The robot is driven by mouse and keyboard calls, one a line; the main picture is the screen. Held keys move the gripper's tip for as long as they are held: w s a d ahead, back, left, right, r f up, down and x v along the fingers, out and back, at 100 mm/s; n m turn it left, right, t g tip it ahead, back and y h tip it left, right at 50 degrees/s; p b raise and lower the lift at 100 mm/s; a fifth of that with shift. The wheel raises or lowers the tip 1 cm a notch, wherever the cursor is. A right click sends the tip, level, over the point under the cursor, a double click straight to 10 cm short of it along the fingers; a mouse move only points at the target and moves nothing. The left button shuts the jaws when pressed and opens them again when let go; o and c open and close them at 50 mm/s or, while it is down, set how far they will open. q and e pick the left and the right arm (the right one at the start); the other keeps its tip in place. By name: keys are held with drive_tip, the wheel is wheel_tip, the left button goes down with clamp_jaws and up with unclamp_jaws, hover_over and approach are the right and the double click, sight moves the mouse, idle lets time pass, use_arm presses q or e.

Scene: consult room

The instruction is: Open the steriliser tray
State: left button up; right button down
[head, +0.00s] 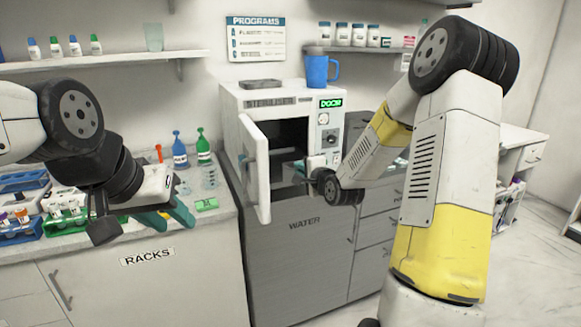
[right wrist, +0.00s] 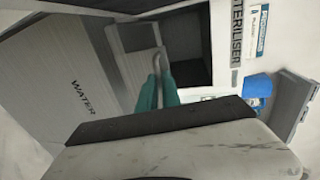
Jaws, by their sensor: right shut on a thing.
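The steriliser (head: 272,100) is a white box on the grey cabinet. Its door (head: 256,165) stands swung open to the left and its dark chamber (head: 283,135) shows. The grey tray (right wrist: 140,38) is at the chamber opening in the right wrist view, with a pale handle (right wrist: 157,62) at its front. My right gripper (head: 305,170) is at the chamber mouth. Its teal fingers (right wrist: 157,85) are shut on the handle. How far the tray is out is hard to tell. My left gripper (head: 178,220) hangs in front of the left counter, its teal fingers apart and empty.
The open door is close left of my right gripper. A blue mug (head: 318,70) and a dark flat item (head: 261,84) stand on the steriliser.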

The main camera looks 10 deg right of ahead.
drive_tip(key=shift+s+d, duration=0.1)
drive_tip(key=shift+s, duration=0.35)
drive_tip(key=c, duration=1.6)
unclamp_jaws()
drive_tip(key=shift+o, duration=0.2)
drive_tip(key=v, duration=0.7)
drive_tip(key=shift+s, duration=0.35)
drive_tip(key=shift+d, duration=0.1)
